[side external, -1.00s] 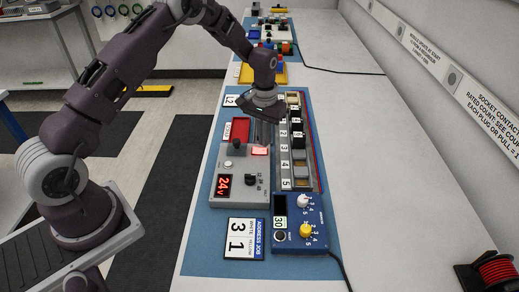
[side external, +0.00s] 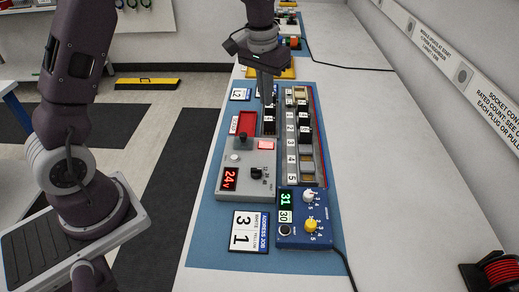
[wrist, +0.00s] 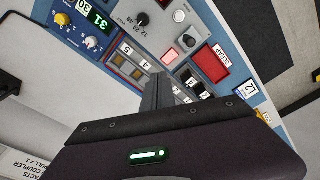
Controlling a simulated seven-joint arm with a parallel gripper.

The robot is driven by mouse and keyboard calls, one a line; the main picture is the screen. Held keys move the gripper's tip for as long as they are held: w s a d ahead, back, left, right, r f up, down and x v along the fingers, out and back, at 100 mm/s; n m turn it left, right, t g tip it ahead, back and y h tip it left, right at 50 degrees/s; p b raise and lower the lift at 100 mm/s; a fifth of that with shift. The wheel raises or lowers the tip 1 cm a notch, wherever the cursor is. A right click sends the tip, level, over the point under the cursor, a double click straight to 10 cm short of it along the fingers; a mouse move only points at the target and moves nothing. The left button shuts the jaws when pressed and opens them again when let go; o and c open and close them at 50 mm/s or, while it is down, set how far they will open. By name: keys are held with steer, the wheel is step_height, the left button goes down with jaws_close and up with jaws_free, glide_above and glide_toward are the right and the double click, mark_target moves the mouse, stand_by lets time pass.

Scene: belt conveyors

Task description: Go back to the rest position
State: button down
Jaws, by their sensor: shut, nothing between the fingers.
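My gripper (side external: 267,98) points down above the far part of the blue work mat (side external: 207,235). Its fingers are shut with nothing between them. In the wrist view the shut fingers (wrist: 158,92) stand over the slotted rack's end. The grey control box (side external: 246,182) with a red 24V display stands below and nearer the camera. The numbered rack (side external: 306,165) runs along the mat's right side. The blue box (side external: 297,235) with a white and a yellow knob shows a lit green 31 above 30.
A red scrap tray (side external: 244,124) sits beyond the grey box. An address job card (side external: 249,232) lies at the front of the mat. More coloured parts stand farther along the bench. A red cable spool (side external: 496,270) is at right. The bench's right side is mostly clear.

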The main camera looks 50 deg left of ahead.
steer(key=s+d+r+m+t, duration=0.1)
steer(key=s+d+r+t, duration=0.15)
steer(key=s+r, duration=0.75)
steer(key=s+d+r+m+t, duration=0.1)
steer(key=s+d+t, duration=0.1)
steer(key=s, duration=1.7)
steer(key=shift+d, duration=0.4)
steer(key=shift+w+r, duration=0.15)
